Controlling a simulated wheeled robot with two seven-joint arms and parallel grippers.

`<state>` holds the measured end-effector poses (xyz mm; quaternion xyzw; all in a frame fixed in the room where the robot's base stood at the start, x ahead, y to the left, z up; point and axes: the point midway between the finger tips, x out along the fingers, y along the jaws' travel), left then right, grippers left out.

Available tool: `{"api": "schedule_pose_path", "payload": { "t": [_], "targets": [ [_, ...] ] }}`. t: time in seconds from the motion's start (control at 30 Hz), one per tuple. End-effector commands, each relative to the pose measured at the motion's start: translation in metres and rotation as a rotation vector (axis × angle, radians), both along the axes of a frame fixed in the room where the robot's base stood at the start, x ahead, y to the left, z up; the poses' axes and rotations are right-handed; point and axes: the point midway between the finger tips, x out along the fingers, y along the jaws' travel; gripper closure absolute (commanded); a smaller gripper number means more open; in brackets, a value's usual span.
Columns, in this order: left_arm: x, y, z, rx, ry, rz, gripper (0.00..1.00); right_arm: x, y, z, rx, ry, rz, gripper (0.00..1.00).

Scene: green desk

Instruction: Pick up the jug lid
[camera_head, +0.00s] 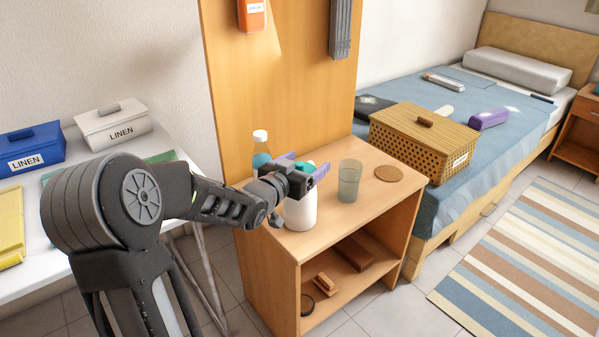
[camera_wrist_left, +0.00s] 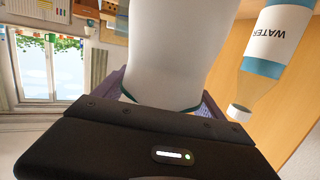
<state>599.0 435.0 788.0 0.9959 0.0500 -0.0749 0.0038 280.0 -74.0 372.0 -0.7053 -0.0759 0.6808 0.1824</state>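The jug (camera_head: 301,212) is white and stands upright on the small wooden cabinet. Its teal lid (camera_head: 306,167) shows between the purple fingers of my left gripper (camera_head: 303,168) in the head view. The fingers are spread apart, one on each side of the lid; I cannot tell whether they touch it. In the left wrist view the white jug body (camera_wrist_left: 175,45) fills the middle, with the purple fingers of my left gripper (camera_wrist_left: 162,95) on either side. The gripper housing hides most of the lid there. My right gripper is not in view.
A water bottle (camera_wrist_left: 272,50) stands close beside the jug. A glass (camera_head: 349,181) and a round coaster (camera_head: 389,173) are to the right on the cabinet top (camera_head: 343,222). A wicker basket (camera_head: 412,145) sits on the bed behind. Linen boxes are at left.

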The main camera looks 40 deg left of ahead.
Motion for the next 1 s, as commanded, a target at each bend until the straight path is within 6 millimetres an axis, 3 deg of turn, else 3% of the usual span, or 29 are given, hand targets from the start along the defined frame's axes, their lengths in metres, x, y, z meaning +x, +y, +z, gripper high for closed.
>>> {"api": "schedule_pose_path", "payload": {
  "t": [0.47, 0.77, 1.0],
  "targets": [
    [0.0, 0.0, 0.0, 0.0, 0.0, 0.0, 0.6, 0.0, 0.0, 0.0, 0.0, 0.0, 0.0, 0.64],
    [0.0, 0.0, 0.004, 0.0, -0.001, 0.0, 0.6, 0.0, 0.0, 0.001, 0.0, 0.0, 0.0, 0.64],
    [0.0, 0.0, 0.038, 0.003, -0.004, 0.0, 0.6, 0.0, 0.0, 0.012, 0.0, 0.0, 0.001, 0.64]
  ]
}}
